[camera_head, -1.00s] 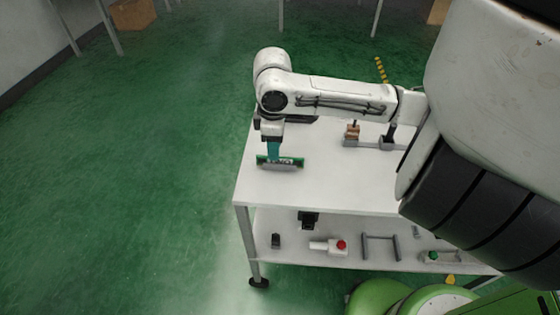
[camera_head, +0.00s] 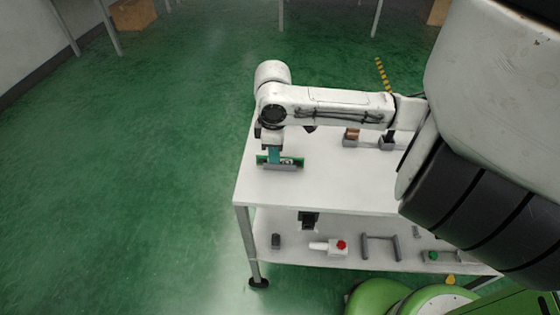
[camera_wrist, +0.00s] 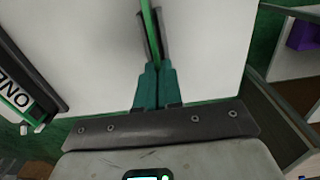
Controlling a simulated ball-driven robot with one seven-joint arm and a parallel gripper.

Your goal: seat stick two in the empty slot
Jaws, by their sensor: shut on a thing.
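My gripper (camera_head: 274,157) has teal fingers, which also show in the wrist view (camera_wrist: 153,88). They are shut on a thin green stick (camera_wrist: 148,20), seen edge-on there between dark grey rails. In the head view, the green stick (camera_head: 297,160) stands upright at a low grey holder (camera_head: 283,167) near the table's left end. Its label cannot be read. A dark part labelled "ONE" (camera_wrist: 17,92) is at the left edge of the wrist view, apart from the fingers. I cannot make out an empty slot.
The white table top (camera_head: 330,188) is clear in front of the holder. Grey fixtures (camera_head: 387,143) stand farther back right, partly hidden by my arm. The lower shelf (camera_head: 290,255) holds several parts, including one with a red knob (camera_head: 341,245).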

